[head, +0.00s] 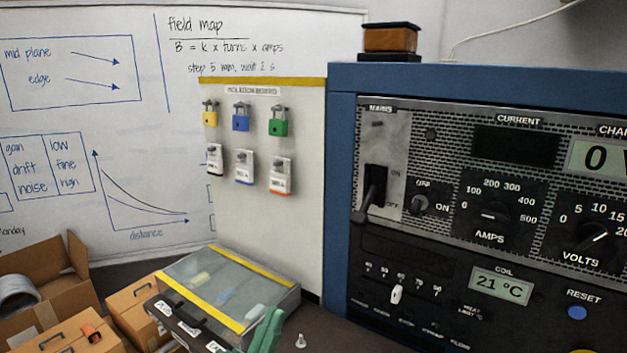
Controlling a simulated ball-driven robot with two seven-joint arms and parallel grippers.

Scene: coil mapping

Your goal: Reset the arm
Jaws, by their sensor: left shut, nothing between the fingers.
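My left gripper (269,326) shows as a green shape at the bottom of the head view, left of the middle. It is shut and empty. Its tips are in front of the near right corner of a clear-lidded case (262,290) with yellow strips; I cannot tell whether they touch. The rest of my left arm is below the picture. My right gripper is not in view.
A blue-framed power supply (340,200) fills the right side. A white lockout board (265,220) with padlocks and tags stands behind the case. Cardboard boxes (40,260) are at left. A small pale piece (300,341) lies on the dark surface.

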